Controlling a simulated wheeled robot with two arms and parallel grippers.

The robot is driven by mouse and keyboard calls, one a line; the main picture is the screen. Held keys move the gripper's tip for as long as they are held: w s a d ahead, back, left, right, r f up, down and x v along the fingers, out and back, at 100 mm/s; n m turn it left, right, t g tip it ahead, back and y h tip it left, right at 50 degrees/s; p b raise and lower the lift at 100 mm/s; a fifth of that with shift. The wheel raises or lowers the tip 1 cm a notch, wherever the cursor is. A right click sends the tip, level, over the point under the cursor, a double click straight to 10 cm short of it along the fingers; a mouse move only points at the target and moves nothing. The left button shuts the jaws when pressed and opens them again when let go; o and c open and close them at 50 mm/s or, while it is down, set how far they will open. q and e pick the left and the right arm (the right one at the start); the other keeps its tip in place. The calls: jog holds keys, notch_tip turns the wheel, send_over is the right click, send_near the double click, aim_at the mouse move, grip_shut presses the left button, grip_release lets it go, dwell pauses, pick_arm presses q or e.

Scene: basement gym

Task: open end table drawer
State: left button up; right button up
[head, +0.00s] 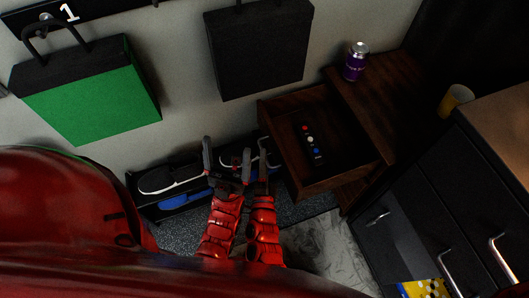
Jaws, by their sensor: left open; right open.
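The dark wooden end table (375,85) stands right of centre against the wall. Its drawer (290,145) is pulled out toward the left, and its inside shows. A dark remote with coloured buttons (311,143) lies in the drawer. My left gripper (227,156) is open and empty, left of the drawer. My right gripper (262,157) is open, close beside the drawer's front. I cannot tell whether it touches the front. The drawer's handle is not clearly visible.
A purple can (356,62) stands on the end table. A yellow cup (456,99) stands near a dark cabinet (450,200) with metal handles at right. Green (95,100) and black (260,50) bags hang on the wall.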

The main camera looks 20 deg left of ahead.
jog(key=p+v, duration=0.3)
jog(key=v, duration=1.2)
jog(key=shift+s, duration=0.1)
